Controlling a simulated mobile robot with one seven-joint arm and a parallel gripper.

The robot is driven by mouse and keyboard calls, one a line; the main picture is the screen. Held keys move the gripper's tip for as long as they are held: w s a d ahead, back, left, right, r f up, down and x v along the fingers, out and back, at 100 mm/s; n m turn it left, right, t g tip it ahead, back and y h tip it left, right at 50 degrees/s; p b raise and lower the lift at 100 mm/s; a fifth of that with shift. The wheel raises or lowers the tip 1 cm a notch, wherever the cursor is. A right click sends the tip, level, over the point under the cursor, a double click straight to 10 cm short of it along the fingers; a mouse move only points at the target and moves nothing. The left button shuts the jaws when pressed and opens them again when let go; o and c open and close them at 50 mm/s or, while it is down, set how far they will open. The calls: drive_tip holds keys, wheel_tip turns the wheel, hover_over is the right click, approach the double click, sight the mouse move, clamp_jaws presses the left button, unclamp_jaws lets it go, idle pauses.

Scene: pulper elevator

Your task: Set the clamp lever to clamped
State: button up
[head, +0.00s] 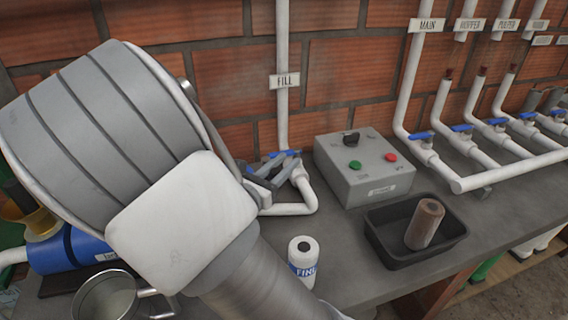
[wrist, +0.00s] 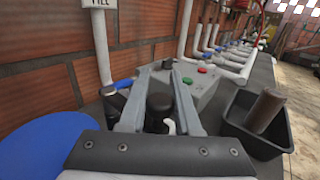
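I cannot pick out a clamp lever with certainty in either view; my arm covers much of the left side of the head view. My gripper (head: 275,172) is near the foot of the FILL pipe, over the grey bench. In the wrist view its two grey fingers (wrist: 157,98) stand apart with a gap between them. A dark rounded part (wrist: 159,104) and a small white hooked part (wrist: 170,127) show in that gap. I cannot tell what they belong to or whether the fingers touch them.
A grey control box (head: 365,180) with a black knob and green and red buttons stands right of my gripper. A black tray (head: 398,259) holds a brown cylinder (head: 424,224). The FILL pipe (head: 282,115) has a blue valve handle (wrist: 124,83).

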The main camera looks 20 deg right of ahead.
clamp_jaws()
